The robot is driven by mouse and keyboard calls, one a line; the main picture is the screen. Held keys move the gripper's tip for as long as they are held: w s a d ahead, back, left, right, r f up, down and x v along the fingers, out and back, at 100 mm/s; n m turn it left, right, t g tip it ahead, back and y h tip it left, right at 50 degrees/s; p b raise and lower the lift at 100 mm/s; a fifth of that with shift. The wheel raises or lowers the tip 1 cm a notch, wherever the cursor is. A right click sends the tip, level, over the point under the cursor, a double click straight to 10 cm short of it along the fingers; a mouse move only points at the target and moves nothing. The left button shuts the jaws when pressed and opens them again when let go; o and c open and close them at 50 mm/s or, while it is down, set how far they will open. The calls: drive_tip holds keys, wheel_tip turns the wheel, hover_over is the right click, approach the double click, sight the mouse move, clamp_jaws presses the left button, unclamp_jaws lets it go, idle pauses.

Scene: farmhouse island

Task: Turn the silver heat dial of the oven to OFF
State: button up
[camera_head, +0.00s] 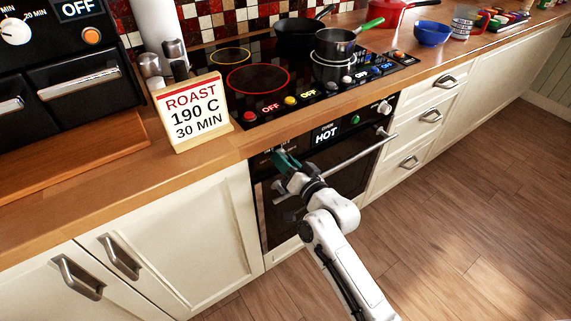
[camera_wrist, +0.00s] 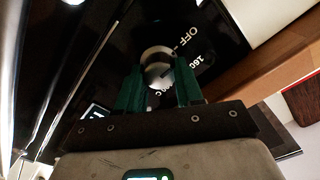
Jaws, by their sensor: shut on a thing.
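The silver heat dial (camera_wrist: 157,56) shows in the wrist view between the green fingers of my gripper (camera_wrist: 158,78). My gripper is shut on the dial. Printed marks beside it read OFF and 160; another is partly covered by a finger. I cannot clearly tell where the dial points. In the head view my gripper (camera_head: 286,160) is at the left end of the oven's (camera_head: 290,205) control panel and hides the dial. The oven display (camera_head: 327,133) reads HOT.
A bar handle (camera_head: 345,160) crosses the oven front close to my gripper. Another knob (camera_head: 385,107) and a green light (camera_head: 354,120) are farther right on the panel. A ROAST 190 C card (camera_head: 193,113) stands on the counter above. The floor (camera_head: 450,230) at right is clear.

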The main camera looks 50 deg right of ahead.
drive_tip(key=shift+n, duration=0.4)
drive_tip(key=o, duration=1)
drive_tip(key=shift+s, duration=0.1)
drive_tip(key=v, duration=1)
drive_tip(key=shift+s+a, duration=0.1)
drive_tip(key=shift+s, duration=0.2)
